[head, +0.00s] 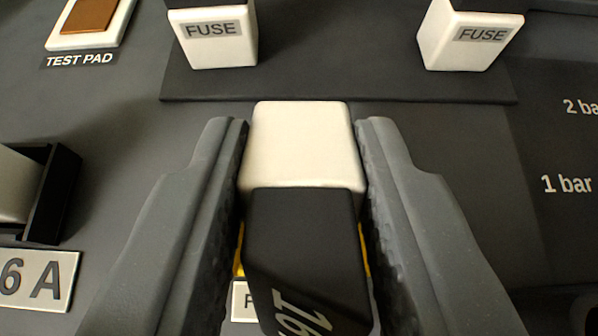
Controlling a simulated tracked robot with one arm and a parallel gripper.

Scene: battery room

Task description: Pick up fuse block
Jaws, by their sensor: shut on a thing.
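A fuse block (303,235) with a white end and a black body sits between the two grey fingers of my gripper (304,165). Part of a white "16" marking shows on its black side. My gripper is shut on it, with a finger against each side. The lower end of the block runs out of the picture. A bit of yellow and a white label edge show behind it, mostly hidden. I cannot tell whether the block touches the panel behind.
Two white and black blocks marked FUSE, one at left (215,38) and one at right (470,38), stand on a dark plate (340,85). A test pad (90,22) is at upper left. A black holder (48,195) and a "6 A" label (38,281) are at left. Pressure markings (567,184) are at right.

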